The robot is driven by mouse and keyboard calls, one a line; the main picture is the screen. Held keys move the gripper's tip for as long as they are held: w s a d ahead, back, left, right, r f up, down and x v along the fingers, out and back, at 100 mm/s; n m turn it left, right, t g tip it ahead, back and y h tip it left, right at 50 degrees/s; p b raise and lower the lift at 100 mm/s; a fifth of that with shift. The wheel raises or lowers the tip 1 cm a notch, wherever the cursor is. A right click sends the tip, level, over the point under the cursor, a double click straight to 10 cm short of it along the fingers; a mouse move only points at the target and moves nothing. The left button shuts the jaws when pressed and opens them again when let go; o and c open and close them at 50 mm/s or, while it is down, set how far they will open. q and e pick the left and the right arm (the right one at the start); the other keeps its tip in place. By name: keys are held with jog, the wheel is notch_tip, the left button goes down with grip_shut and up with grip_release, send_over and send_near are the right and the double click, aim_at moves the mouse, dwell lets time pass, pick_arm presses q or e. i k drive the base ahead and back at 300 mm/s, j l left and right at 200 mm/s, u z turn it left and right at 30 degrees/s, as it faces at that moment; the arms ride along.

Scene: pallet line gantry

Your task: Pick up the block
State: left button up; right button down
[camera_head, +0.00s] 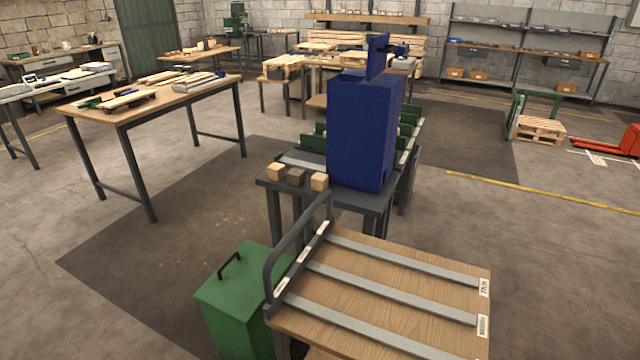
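Three small cube-shaped blocks stand in a row on the left front edge of a dark grey table (345,196). The left block (276,170) is light wood. The middle block (296,177) is dark brown-grey. The right block (319,182) is light wood and stands close to a tall blue machine housing (358,130). The blocks look slightly apart or nearly touching; I cannot tell exactly. Neither of my grippers shows in the head view, and nothing is seen holding a block.
In front stands a wooden-topped table (400,283) with grey metal strips, labels and a dark rail (290,250) on its left. A green bin (240,300) stands left of it. A workbench (150,98) is at the left. Open floor (190,210) lies between.

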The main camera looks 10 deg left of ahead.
aim_at(276, 171)
jog(key=i+j+u, duration=0.2)
jog(key=j+u, duration=0.2)
jog(key=j, duration=0.2)
jog(key=i+j+u, duration=0.3)
jog(key=j+u, duration=0.15)
jog(key=i+j+u, duration=0.4)
jog(key=j, duration=0.15)
jog(key=i+j+u, duration=0.55)
jog(key=i+u, duration=0.3)
jog(key=i+z, duration=0.2)
jog(key=i, duration=0.3)
jog(key=i+j+z, duration=0.15)
jog(key=i, duration=0.3)
jog(key=i+l+z, duration=0.15)
jog(key=z, duration=0.3)
jog(key=i+z, duration=0.45)
jog(key=i+j+z, duration=0.1)
jog(key=i+z, duration=0.15)
jog(key=z, duration=0.25)
jog(key=i+j+z, duration=0.15)
jog(key=z, duration=0.3)
jog(key=i, duration=0.1)
